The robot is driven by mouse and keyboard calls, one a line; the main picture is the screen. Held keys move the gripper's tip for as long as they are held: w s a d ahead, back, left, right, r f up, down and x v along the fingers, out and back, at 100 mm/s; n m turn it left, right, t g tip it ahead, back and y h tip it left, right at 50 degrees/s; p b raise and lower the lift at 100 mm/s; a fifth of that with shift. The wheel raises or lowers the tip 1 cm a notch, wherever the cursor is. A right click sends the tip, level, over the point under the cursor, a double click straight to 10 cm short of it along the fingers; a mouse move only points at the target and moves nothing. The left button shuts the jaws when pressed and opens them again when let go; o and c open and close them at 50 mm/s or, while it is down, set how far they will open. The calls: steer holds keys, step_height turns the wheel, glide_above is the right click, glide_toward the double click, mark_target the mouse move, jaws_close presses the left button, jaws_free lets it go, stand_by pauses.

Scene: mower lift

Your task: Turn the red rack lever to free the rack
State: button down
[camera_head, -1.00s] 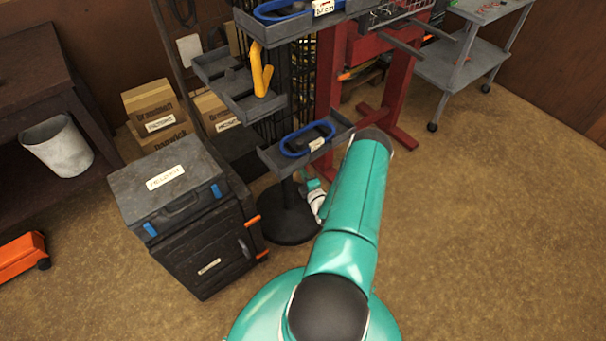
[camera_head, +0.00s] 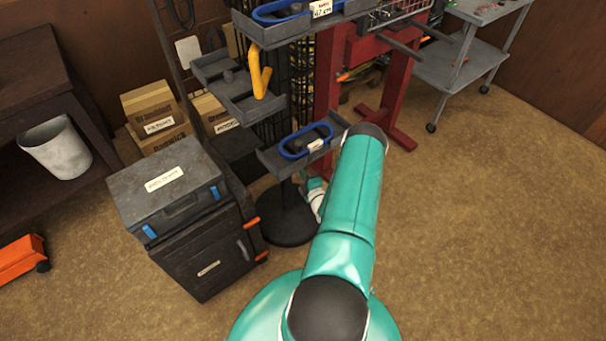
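I cannot pick out the red rack lever with certainty. A dark rack post carries several grey trays, and its lower tray (camera_head: 272,160) holds a blue-rimmed black part (camera_head: 306,140). A yellow hooked piece (camera_head: 260,76) hangs at the middle tray (camera_head: 212,68). A red upright frame (camera_head: 397,88) stands behind, with a small orange-red bar (camera_head: 352,74) that could be a lever or something else. My teal arm reaches toward the lower tray and covers part of that area. A teal and white piece, likely my wrist, shows below the tray. My gripper's fingers are hidden.
A dark cabinet (camera_head: 208,262) with a grey case on top stands left of the rack's round base (camera_head: 287,225). Cardboard boxes (camera_head: 155,105), a white bin (camera_head: 58,147) and an orange machine (camera_head: 18,258) are farther left. A grey cart (camera_head: 455,68) is at the right. The right floor is clear.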

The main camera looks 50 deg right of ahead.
steer(key=shift+d+r+m, duration=0.1)
steer(key=shift+m, duration=0.2)
steer(key=d+m+y, duration=0.1)
steer(key=m, duration=0.3)
steer(key=d+m+y, duration=0.1)
steer(key=m, duration=0.3)
steer(key=s+d+m+g+y, duration=0.1)
steer(key=d+m+y, duration=0.1)
steer(key=m, duration=0.1)
steer(key=shift+r+m, duration=0.3)
steer(key=shift+m, duration=0.1)
stand_by(0.4)
steer(key=shift+d, duration=0.2)
stand_by(1.1)
